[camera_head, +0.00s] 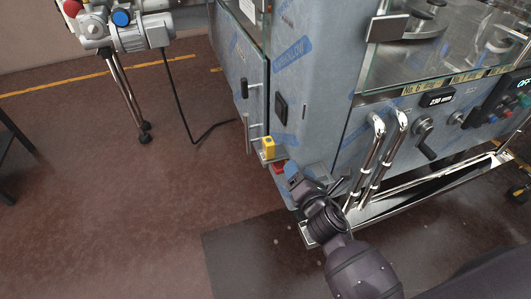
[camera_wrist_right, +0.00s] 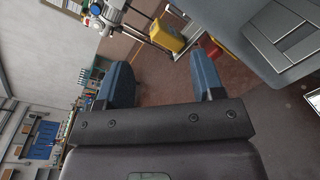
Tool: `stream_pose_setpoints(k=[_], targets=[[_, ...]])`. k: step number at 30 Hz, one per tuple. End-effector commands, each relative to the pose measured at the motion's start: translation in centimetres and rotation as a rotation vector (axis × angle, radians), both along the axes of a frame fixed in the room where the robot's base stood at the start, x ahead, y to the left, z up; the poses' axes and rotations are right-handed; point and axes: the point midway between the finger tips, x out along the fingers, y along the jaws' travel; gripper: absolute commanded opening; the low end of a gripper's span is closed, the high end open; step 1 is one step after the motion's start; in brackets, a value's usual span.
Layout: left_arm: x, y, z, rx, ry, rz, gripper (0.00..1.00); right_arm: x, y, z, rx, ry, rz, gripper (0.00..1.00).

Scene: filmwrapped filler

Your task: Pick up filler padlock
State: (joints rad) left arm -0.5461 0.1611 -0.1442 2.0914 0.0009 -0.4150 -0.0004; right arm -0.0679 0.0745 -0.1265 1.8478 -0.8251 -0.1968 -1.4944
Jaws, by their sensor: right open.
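A small yellow block (camera_head: 269,147), which looks like the padlock, sits on a small metal ledge (camera_head: 272,158) at the corner of the film-wrapped filler machine (camera_head: 318,75). A small red piece (camera_head: 279,168) shows just below the ledge. I cannot tell its exact shape. In the right wrist view the yellow block (camera_wrist_right: 167,35) is beyond the finger gap and the red piece (camera_wrist_right: 209,46) is beyond the right finger. My right gripper (camera_head: 293,175) is open and empty, just below and right of the yellow block, apart from it. My left gripper is not in view.
Chrome pipes (camera_head: 368,165) and a handle (camera_head: 425,140) stand out from the machine's front, right of my right arm. A low metal rail (camera_head: 430,187) runs along its base. A motor on legs (camera_head: 145,32) stands at upper left.

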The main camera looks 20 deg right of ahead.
Motion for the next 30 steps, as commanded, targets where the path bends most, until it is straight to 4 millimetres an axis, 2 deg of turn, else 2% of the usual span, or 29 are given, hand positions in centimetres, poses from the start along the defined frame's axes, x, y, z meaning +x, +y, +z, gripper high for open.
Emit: stream_pose_setpoints(k=[1,3,7,12,17,24,30], targets=[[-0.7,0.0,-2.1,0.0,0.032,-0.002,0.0,1.0,0.6,-2.0,-0.131,0.001,0.02,0.62],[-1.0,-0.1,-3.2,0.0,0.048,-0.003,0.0,2.2,1.4,-2.6,-0.309,-0.018,0.045,0.62],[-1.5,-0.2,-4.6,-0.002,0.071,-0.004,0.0,4.0,2.5,-3.3,-0.566,-0.047,0.075,0.62],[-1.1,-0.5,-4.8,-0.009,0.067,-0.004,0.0,5.2,3.3,-3.4,-0.743,-0.072,0.091,0.62],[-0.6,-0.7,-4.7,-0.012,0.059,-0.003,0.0,6.8,3.5,-3.1,-0.778,-0.081,0.091,0.62],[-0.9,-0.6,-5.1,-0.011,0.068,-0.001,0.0,9.9,3.5,-3.2,-0.774,-0.079,0.09,0.62],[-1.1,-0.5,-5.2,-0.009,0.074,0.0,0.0,11.0,3.5,-3.2,-0.773,-0.078,0.09,0.62]])
